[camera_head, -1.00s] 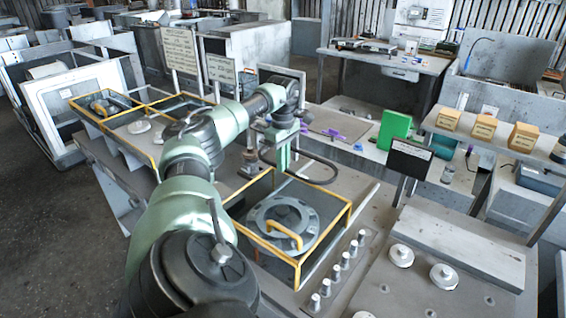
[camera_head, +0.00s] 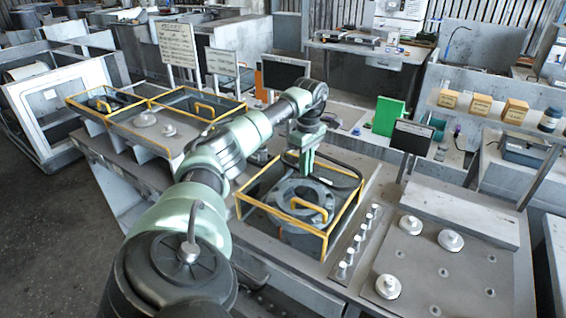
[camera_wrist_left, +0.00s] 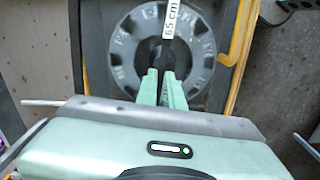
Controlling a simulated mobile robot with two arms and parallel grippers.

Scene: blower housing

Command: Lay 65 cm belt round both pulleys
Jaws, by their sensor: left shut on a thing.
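My left gripper (camera_head: 306,166) is shut on a black belt (camera_head: 345,172), which loops out to the right in the head view. In the left wrist view the fingertips (camera_wrist_left: 163,88) pinch the belt, and its white "65 cm" label (camera_wrist_left: 171,19) shows. White stepped pulleys (camera_head: 145,118) (camera_head: 168,130) stand on the bench to the left. More white pulleys (camera_head: 410,224) (camera_head: 450,240) (camera_head: 388,286) stand on the right plate. The belt is clear of all these pulleys. My right gripper is not in view.
The yellow-edged frame (camera_head: 342,222) rises around the disc. A row of metal pegs (camera_head: 357,242) stands to its right. A dark sign (camera_head: 411,137) and a green block (camera_head: 388,115) stand behind. Two yellow-edged bays (camera_head: 195,103) lie at the left.

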